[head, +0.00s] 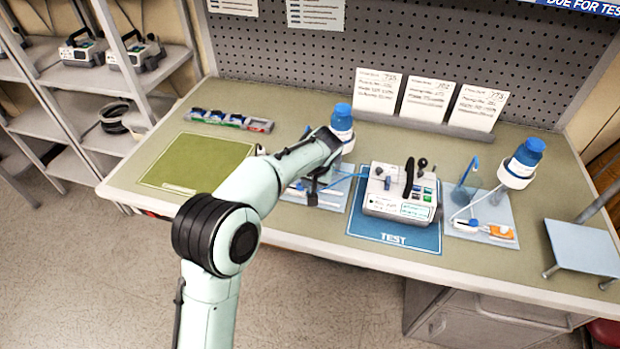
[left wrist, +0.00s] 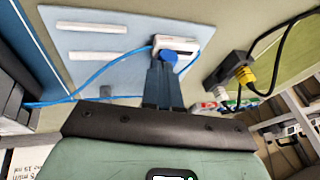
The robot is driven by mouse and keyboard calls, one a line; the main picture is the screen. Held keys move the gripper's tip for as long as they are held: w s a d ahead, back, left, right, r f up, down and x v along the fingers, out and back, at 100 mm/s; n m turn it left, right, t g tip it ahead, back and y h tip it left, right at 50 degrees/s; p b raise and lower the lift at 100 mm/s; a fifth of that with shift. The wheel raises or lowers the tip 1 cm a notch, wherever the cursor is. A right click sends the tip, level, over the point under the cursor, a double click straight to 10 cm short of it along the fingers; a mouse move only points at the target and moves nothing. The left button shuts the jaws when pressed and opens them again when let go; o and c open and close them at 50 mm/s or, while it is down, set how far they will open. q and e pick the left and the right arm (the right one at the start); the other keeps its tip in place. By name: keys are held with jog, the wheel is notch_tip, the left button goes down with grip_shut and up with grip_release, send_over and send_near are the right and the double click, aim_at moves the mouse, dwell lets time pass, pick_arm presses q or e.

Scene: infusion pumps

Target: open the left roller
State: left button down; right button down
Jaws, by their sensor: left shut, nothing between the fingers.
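The left roller is a white clamp body with a blue wheel (left wrist: 169,56), lying at the far edge of the light-blue pad (left wrist: 75,60) in the left wrist view. A blue tube runs from it. My left gripper (left wrist: 163,72) is shut and empty, its fingertips at the blue wheel; I cannot tell whether they touch it. In the head view my left gripper (head: 313,196) points down over the left pad (head: 333,196), and my arm and gripper hide much of the roller there. My right gripper is in neither view.
A pump (head: 400,192) stands on the blue TEST mat (head: 394,238) to the right. A blue-capped bottle (head: 342,122) stands just behind my arm. The right pad (head: 505,212) holds another clamp set. A green mat (head: 195,163) lies clear at left.

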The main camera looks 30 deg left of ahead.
pick_arm(q)
jog(key=shift+s+a, duration=0.25)
jog(key=shift+a, duration=0.65)
jog(key=shift+s+a, duration=0.25)
jog(key=shift+a, duration=0.65)
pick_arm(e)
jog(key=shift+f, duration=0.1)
pick_arm(q)
jog(key=shift+d+r, duration=0.1)
